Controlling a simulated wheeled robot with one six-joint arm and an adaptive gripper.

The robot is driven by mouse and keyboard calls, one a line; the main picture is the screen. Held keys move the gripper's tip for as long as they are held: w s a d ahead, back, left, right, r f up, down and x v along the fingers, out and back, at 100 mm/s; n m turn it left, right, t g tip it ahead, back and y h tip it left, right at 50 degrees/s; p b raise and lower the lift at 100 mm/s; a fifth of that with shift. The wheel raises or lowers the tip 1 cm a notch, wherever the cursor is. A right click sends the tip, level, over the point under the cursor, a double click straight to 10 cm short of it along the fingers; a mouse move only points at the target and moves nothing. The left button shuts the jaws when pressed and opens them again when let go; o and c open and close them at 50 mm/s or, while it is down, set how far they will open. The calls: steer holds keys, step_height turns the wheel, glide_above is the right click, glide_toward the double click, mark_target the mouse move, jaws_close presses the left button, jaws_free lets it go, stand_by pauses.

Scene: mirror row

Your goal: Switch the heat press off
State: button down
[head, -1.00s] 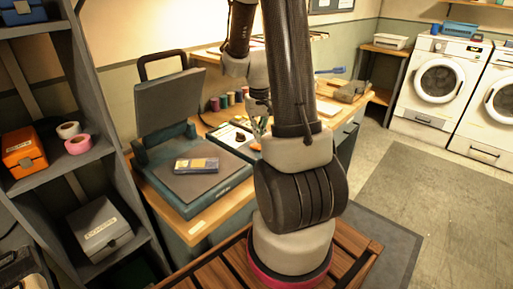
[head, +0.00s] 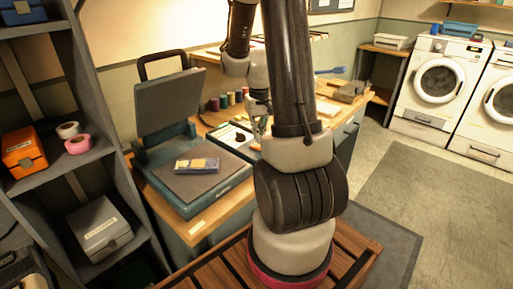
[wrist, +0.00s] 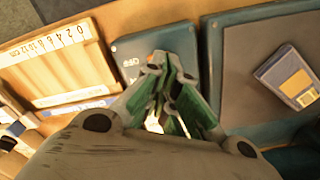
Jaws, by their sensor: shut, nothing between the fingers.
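The heat press (head: 180,185) stands open at the left of the bench in the head view, its dark lid (head: 170,102) raised. A blue and yellow packet lies on its grey plate; it also shows in the wrist view (wrist: 295,83). The fingers hide part of the panel, and no switch shows clearly. My gripper also shows in the head view (head: 259,130).
A ruler board (wrist: 60,65) lies left of the panel in the wrist view. Thread spools (head: 228,100) stand behind my gripper. A shelf (head: 75,165) stands close to the press on the left. Open floor (head: 420,180) lies to the right.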

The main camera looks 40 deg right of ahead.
mark_target(259, 146)
steer(key=shift+f, duration=1.4)
stand_by(0.5)
steer(key=shift+r, duration=3.5)
steer(key=s+a+r+n+t, duration=0.4)
steer(key=s+a+r, duration=1)
steer(key=r, duration=0.2)
steer(key=shift+s+a, duration=0.15)
